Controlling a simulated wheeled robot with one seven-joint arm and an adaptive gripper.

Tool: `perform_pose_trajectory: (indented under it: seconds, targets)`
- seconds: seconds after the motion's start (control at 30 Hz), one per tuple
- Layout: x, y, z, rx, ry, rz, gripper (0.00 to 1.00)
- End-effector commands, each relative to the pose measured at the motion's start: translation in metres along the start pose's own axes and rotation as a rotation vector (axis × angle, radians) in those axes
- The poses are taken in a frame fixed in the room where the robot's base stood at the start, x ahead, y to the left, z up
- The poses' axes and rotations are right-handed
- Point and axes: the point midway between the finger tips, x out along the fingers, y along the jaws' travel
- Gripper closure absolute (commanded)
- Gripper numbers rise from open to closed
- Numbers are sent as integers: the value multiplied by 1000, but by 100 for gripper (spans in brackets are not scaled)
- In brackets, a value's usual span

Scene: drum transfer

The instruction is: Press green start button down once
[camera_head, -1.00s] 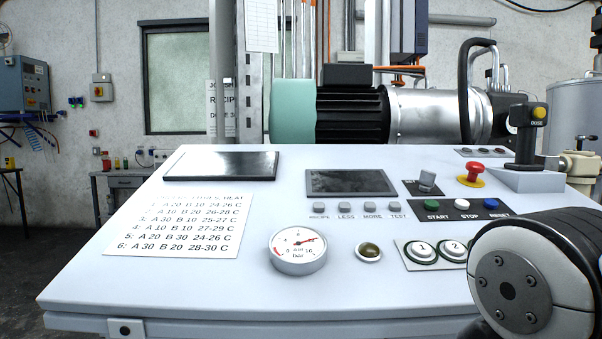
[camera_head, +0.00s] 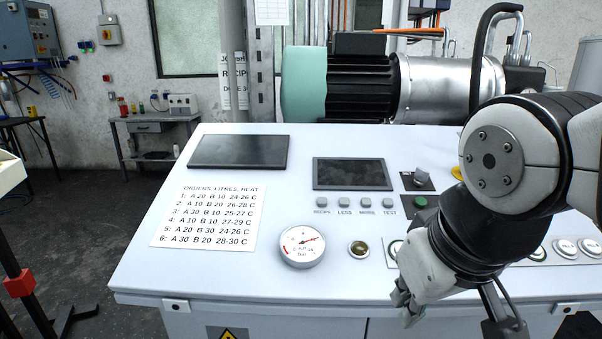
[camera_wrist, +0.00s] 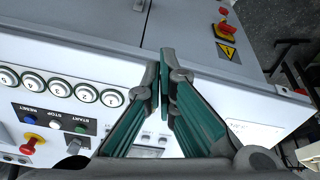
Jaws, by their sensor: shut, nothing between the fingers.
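The green start button (camera_head: 420,202) shows on the white sloped panel in the head view, just left of my arm. It also shows at the lower left of the wrist view (camera_wrist: 80,129), in a dark strip beside the white stop button (camera_wrist: 55,125) and the blue reset button (camera_wrist: 29,119). My gripper (camera_head: 404,306) hangs over the panel's front edge, apart from the start button and nearer the camera. In the wrist view my gripper (camera_wrist: 163,72) has its fingers together and holds nothing. My arm hides the stop and reset buttons in the head view.
A pressure gauge (camera_head: 302,246) and an amber lamp (camera_head: 359,249) sit left of my gripper. Several round numbered buttons (camera_wrist: 60,88) lie between the gripper and the button strip. A red emergency stop (camera_wrist: 30,145) stands beyond the strip. The panel's left half is mostly flat.

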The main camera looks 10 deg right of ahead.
Motion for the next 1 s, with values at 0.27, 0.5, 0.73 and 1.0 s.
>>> perform_pose_trajectory:
  seconds: [0.27, 0.5, 0.73, 1.0]
  targets:
    - [-59, 18, -29, -33, 83, 50, 100]
    - [-97, 45, -65, -96, 175, 124, 100]
    - [-108, 90, -123, -238, 293, 236, 100]
    - [-70, 140, -184, -434, 417, 318, 100]
